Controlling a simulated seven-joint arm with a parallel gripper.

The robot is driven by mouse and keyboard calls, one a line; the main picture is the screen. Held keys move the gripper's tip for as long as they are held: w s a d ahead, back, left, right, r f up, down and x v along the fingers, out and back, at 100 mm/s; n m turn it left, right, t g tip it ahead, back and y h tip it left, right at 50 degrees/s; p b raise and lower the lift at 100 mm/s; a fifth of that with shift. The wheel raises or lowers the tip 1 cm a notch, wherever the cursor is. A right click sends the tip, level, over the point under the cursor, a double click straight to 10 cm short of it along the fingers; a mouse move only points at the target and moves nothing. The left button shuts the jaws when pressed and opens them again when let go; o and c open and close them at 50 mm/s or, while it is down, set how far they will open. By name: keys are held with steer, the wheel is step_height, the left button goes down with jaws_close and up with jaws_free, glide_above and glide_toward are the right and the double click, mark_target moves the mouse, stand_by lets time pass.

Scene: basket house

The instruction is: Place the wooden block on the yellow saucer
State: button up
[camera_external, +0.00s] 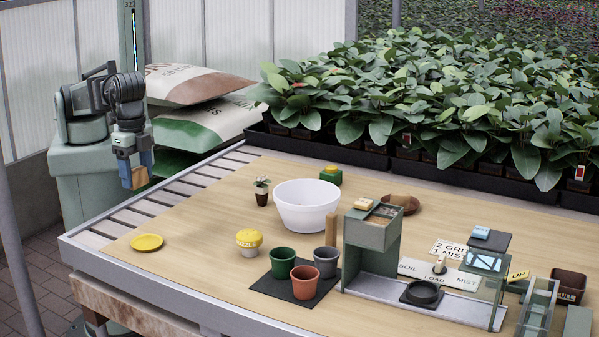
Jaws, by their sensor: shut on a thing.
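My gripper (133,172) hangs at the left, above the slatted left edge of the table, pointing down. It is shut on a small wooden block (139,178), which shows at the fingertips, held in the air. The yellow saucer (147,242) lies flat and empty on the near left part of the tabletop, below and slightly right of my gripper. The block and the saucer are clearly apart.
Right of the saucer stand a yellow-topped pot (249,242), a dark mat (277,289) with several cups, a white bowl (306,206) and a small potted plant (262,190). A green-grey station (372,245) fills the right. The tabletop around the saucer is clear.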

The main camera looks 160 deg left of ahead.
mark_target(148, 241)
steer(key=shift+a+f, duration=0.15)
steer(key=shift+f, duration=7.2)
steer(key=shift+f, duration=0.1)
steer(key=o, duration=1)
steer(key=shift+r, duration=6.1)
